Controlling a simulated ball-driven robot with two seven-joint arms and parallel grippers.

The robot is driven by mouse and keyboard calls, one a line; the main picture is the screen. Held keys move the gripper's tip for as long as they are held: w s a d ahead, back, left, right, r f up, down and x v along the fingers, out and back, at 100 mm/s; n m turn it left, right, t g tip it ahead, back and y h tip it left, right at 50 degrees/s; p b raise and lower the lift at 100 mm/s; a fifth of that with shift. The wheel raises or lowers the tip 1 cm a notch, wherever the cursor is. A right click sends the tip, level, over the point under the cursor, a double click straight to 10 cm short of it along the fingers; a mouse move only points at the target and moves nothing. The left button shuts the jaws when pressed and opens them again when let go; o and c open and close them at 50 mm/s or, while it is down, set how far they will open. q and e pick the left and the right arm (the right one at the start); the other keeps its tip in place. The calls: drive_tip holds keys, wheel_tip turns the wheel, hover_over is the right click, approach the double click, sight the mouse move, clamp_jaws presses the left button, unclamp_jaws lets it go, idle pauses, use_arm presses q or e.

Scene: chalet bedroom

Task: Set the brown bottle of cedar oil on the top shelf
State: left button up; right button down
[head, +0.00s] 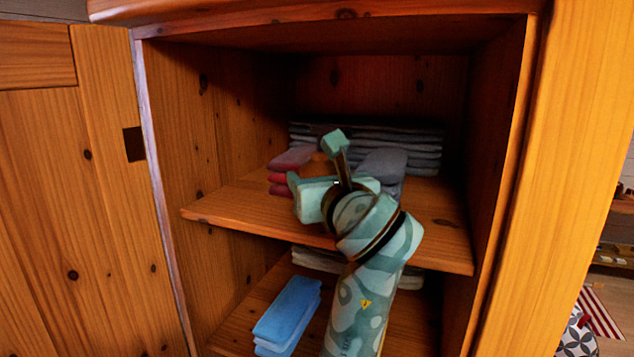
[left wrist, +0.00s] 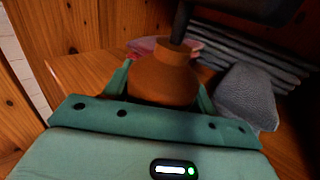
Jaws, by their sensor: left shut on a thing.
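The brown bottle (left wrist: 163,77) has a rounded body and a dark neck; it sits between the fingers of my left gripper (left wrist: 162,88) in the left wrist view. The gripper is shut on it. In the head view my left gripper (head: 312,190) is inside the wardrobe, over the upper shelf (head: 230,205), and largely hides the bottle. The shelf board also shows in the left wrist view (left wrist: 78,70). I cannot tell whether the bottle's base touches the shelf. My right gripper is not in view.
Folded grey cloths (head: 425,150) lie at the back of the upper shelf, with red cloths (head: 290,160) at left and a grey bundle (head: 385,165) at right. Blue cloths (head: 287,315) lie on the shelf below. The upper shelf's left front is bare. An open door (head: 60,220) stands left.

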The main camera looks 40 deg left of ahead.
use_arm(q)
drive_tip(key=shift+a+f, duration=0.25)
drive_tip(key=shift+f, duration=0.4)
drive_tip(key=shift+d, duration=0.1)
drive_tip(key=o, duration=1.2)
drive_tip(key=shift+f, duration=0.1)
drive_tip(key=shift+c, duration=0.2)
